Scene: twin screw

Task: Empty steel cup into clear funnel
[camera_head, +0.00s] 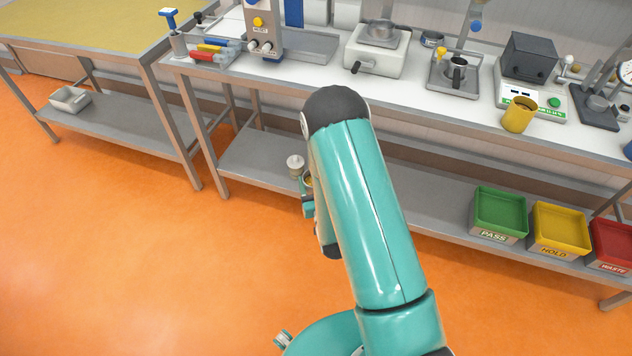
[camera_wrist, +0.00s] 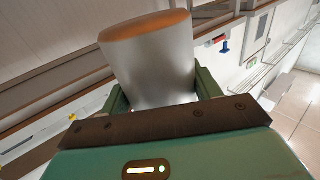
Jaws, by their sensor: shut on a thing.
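The steel cup (camera_wrist: 148,62) fills the middle of the wrist view, between the two fingers of my gripper (camera_wrist: 162,92), which is shut on it. Its smooth grey wall shows, and its far end has an orange tint. I cannot see what is inside. In the head view, a small silver piece of it (camera_head: 295,161) shows just left of my arm, in front of the bench and below its top. My arm hides most of my gripper there. The clear funnel (camera_head: 383,33) appears as a see-through bowl on a white boxy machine, beyond and above my gripper.
The white machine (camera_head: 375,58) has a dark-handled crank. Green (camera_head: 499,212), yellow (camera_head: 560,231) and red (camera_head: 612,243) bins sit on the lower shelf. The orange floor is clear.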

